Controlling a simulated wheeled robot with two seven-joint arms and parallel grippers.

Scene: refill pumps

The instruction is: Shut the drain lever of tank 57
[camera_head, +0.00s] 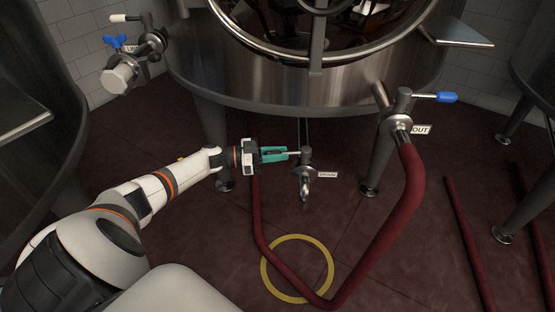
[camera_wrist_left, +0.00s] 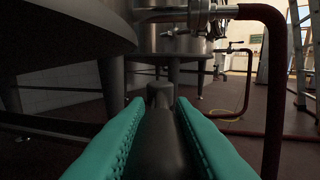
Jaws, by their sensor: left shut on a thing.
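The steel tank (camera_head: 290,88) stands on legs at the top of the head view; I cannot read its number. Under its front edge is the drain valve (camera_head: 305,183), with a small DRAIN label (camera_head: 328,174) on its right. The drain lever (camera_head: 293,154) sticks out sideways to the left from the valve. My left gripper (camera_head: 274,154) is shut on the lever's outer end. In the left wrist view the teal fingers lie on both sides of the dark lever handle (camera_wrist_left: 160,125). The fingers hide part of the lever. My right gripper is not in view.
An OUT valve (camera_head: 399,112) with a blue lever (camera_head: 435,97) and dark red hose (camera_head: 405,200) is right of the drain. The hose loops over a yellow floor ring (camera_head: 268,285). Another valve (camera_head: 132,65) is at upper left. Tank legs flank the drain.

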